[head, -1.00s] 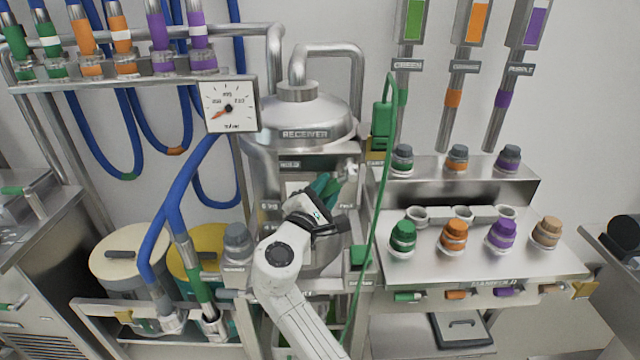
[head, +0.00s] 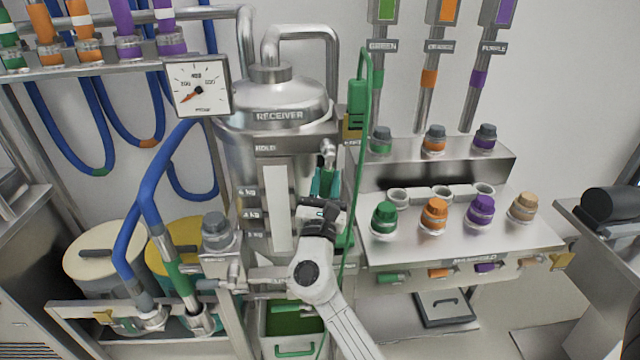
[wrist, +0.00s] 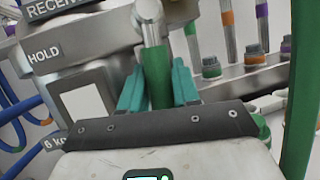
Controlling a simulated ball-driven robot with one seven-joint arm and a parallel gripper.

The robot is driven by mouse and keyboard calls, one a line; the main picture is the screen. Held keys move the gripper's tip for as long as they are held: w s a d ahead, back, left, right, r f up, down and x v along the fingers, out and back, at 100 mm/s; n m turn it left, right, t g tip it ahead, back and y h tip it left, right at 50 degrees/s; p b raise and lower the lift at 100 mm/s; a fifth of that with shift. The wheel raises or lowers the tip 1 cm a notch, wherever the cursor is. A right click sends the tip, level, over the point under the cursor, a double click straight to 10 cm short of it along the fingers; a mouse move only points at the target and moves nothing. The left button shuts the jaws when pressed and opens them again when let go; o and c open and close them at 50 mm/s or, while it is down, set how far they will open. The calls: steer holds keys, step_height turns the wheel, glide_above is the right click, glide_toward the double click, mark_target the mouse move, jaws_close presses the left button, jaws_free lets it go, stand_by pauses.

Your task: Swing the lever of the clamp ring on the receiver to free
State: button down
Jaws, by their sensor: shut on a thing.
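The receiver (head: 285,100) is a steel vessel with a domed lid. The clamp ring lever has a steel pivot (head: 328,150) at the vessel's right front and a green handle that hangs about straight down. In the wrist view the green handle (wrist: 157,78) stands upright between my two teal fingers, below a steel knob. My gripper (head: 325,182) is shut on the handle, and it also shows in the wrist view (wrist: 158,95). A HOLD label (head: 265,148) is on the receiver left of the lever. The handle's lower end is hidden by my gripper.
A green hose (head: 353,200) hangs just right of my gripper. A pressure gauge (head: 197,86) is at the upper left. A steel panel (head: 455,240) with coloured knobs stands to the right.

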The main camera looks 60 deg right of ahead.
steer(key=shift+s+d+f+n+t, duration=0.1)
steer(key=shift+s+n+t, duration=0.1)
steer(key=shift+n, duration=0.15)
steer(key=shift+s+d+f+n+t, duration=0.1)
steer(key=shift+n+t, duration=0.1)
steer(key=shift+n, duration=0.15)
steer(key=shift+r, duration=0.1)
steer(key=c, duration=0.9)
jaws_free()
steer(key=b+v, duration=0.2)
steer(key=v, duration=0.8)
steer(key=shift+s+a+b, duration=0.2)
steer(key=shift+a+b, duration=0.1)
steer(key=shift+b, duration=0.1)
